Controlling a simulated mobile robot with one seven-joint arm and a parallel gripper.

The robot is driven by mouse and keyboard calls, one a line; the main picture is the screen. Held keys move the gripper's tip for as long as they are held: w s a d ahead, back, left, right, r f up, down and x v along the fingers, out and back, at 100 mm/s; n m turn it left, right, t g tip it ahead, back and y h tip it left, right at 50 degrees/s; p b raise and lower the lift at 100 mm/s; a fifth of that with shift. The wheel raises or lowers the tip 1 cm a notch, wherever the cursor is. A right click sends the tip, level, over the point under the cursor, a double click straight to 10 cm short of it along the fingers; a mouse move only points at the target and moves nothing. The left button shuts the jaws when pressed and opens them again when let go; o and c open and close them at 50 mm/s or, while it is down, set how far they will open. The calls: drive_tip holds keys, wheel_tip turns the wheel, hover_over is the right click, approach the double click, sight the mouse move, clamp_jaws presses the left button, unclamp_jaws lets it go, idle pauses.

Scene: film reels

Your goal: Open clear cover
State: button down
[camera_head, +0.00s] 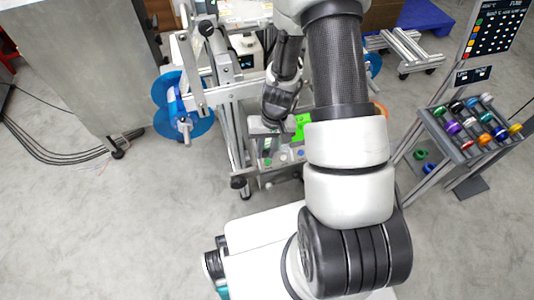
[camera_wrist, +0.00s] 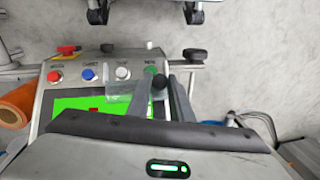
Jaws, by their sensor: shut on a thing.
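The clear cover (camera_wrist: 120,92) is a small see-through piece over the control panel (camera_wrist: 43,90), in front of the round buttons in the wrist view. My gripper (camera_wrist: 160,88) is at the cover's right side, its dark fingers reaching toward the panel's right end. It is shut on the clear cover, though the exact contact is hard to make out. In the head view my gripper (camera_head: 268,127) is at the panel, left of the bright green screen (camera_head: 303,124). The cover cannot be made out there.
The panel has red (camera_wrist: 55,76), blue (camera_wrist: 88,74) and white (camera_wrist: 123,72) buttons and a red switch (camera_wrist: 67,49). Blue reels (camera_head: 183,105) hang on the machine's left. A rack of coloured spools (camera_head: 472,128) stands right. The floor (camera_head: 120,215) at left is clear.

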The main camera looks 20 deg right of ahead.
drive_tip(key=c, duration=1.6)
unclamp_jaws()
drive_tip(key=shift+o, duration=0.2)
wheel_tip(320, 180, up, 17)
drive_tip(key=d+p, duration=0.2)
drive_tip(key=p, duration=0.2)
drive_tip(key=shift+s+d+p, duration=0.2)
drive_tip(key=shift+p, duration=0.2)
drive_tip(key=shift+r, duration=0.1)
